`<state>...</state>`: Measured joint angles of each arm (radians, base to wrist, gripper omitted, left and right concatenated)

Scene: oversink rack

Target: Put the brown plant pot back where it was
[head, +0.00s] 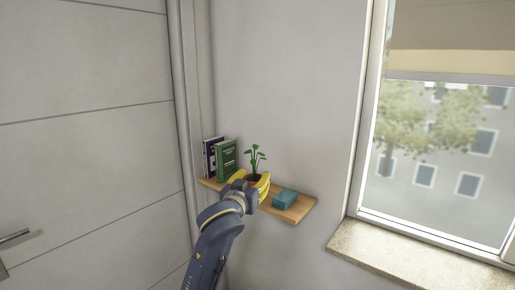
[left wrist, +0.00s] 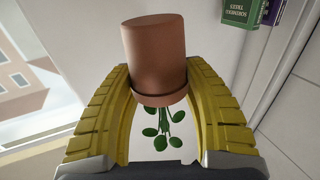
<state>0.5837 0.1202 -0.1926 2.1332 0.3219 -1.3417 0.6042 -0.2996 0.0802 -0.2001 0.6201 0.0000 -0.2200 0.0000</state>
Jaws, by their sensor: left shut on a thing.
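The brown plant pot (head: 254,178) with a small green plant shows at the wooden wall shelf (head: 299,212). My left gripper (head: 254,186) has its yellow fingers on either side of the pot, shut on it. In the left wrist view the pot (left wrist: 155,55) appears upside down between the yellow fingers (left wrist: 155,95), with its green leaves below the rim. In the head view the pot stands upright, partly hidden by the gripper. I cannot tell whether its base touches the shelf. My right gripper is not in view.
A green book (head: 227,160) and a purple book (head: 210,157) stand at the shelf's left end. A teal box (head: 285,199) lies right of the pot. A window sill (head: 410,258) is at right, and a door (head: 85,130) at left.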

